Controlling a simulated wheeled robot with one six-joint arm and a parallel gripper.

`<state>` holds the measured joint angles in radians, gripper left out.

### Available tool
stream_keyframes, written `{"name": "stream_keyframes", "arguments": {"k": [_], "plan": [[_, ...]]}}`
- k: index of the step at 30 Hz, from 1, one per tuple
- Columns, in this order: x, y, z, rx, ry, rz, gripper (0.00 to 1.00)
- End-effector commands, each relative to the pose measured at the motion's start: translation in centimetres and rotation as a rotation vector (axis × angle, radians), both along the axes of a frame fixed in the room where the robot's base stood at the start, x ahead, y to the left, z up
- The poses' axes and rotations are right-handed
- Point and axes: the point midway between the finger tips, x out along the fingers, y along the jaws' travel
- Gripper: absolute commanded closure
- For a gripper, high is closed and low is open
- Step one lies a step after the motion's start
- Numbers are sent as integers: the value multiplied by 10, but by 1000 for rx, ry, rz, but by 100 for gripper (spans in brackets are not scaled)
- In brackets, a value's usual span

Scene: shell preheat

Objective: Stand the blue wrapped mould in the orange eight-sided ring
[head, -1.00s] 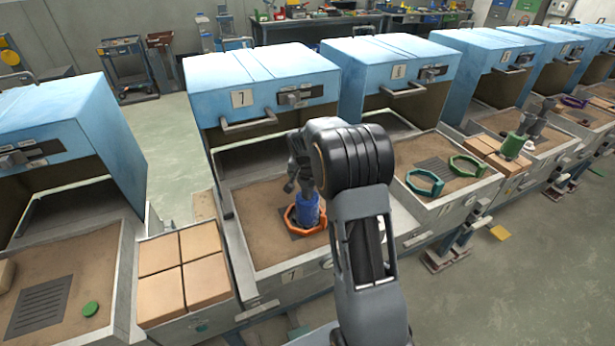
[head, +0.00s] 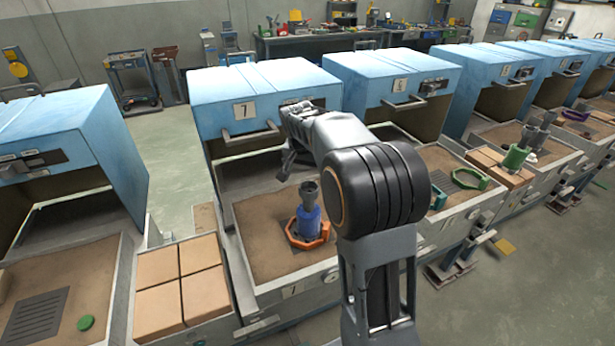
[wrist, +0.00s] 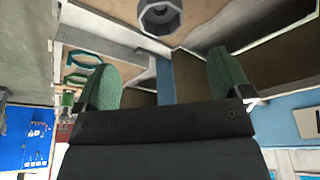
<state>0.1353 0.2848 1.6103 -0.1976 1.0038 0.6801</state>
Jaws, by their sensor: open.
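The blue wrapped mould (head: 309,222) stands upright inside the orange eight-sided ring (head: 292,238) on the sand bed of the station marked 7. Its dark grey neck points up. In the wrist view the grey eight-sided top of the mould (wrist: 160,17) shows at the upper edge. My gripper (head: 284,172) is raised above and behind the mould, apart from it. In the wrist view its two green fingers (wrist: 165,85) are wide apart with nothing between them. My arm hides part of the station's right side.
The blue hood (head: 262,95) of station 7 stands behind, with a handle (head: 250,135) close to my gripper. Tan blocks (head: 180,278) lie at left. A green ring (head: 470,178) and a green mould (head: 516,157) are at right. Sand left of the orange ring is clear.

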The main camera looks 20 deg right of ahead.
Motion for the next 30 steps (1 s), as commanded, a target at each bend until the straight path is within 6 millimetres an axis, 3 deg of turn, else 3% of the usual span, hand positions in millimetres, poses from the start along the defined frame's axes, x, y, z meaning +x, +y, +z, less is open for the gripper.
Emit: {"name": "stream_keyframes", "arguments": {"k": [10,28,30], "plan": [[-4,4,18,0,1,0,4],[-4,4,18,-10,6,46,4],[-8,7,4,-11,39,128,4]]}}
